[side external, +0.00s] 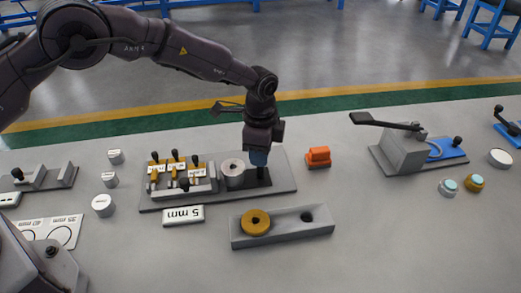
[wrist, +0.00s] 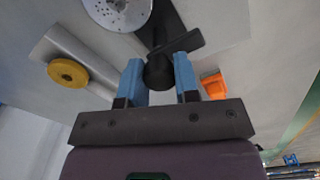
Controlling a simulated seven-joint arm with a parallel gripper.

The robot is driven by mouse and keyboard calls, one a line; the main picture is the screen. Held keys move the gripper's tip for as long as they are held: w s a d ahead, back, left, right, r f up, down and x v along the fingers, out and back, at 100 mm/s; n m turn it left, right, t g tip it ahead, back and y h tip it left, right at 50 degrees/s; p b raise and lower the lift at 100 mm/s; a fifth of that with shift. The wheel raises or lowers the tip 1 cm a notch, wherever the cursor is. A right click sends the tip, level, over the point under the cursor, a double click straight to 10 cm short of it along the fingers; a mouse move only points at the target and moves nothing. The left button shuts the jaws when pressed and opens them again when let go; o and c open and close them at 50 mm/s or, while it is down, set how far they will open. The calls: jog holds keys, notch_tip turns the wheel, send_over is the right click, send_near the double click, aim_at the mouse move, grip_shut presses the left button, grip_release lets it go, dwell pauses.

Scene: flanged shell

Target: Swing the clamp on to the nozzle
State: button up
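The clamp is a black arm on a post, with a dark round knob at its end (wrist: 158,73). Its black post (side external: 264,177) stands on the grey base plate, right of the silver flanged shell (side external: 233,173). In the wrist view the shell's flange, a holed silver disc (wrist: 118,10), is at the top. My gripper (wrist: 158,70) has its blue fingers on either side of the knob. Whether they press on it or only straddle it I cannot tell. In the side view my gripper (side external: 259,158) points down over the clamp. I cannot make out the nozzle separately.
An orange block (side external: 318,157) stands close on the right. A grey holder (side external: 285,232) with a yellow ring (side external: 256,222) lies in front. Several yellow-and-black toggle levers (side external: 175,165) stand left of the shell. A lever fixture (side external: 400,150) is farther right.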

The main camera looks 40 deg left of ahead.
jog(key=shift+n, duration=0.3)
jog(key=n, duration=1.3)
jog(key=shift+n, duration=2.2)
jog(key=shift+r, duration=0.1)
jog(key=o, duration=0.9)
notch_tip(320, 180, up, 13)
jog(key=shift+f, duration=0.1)
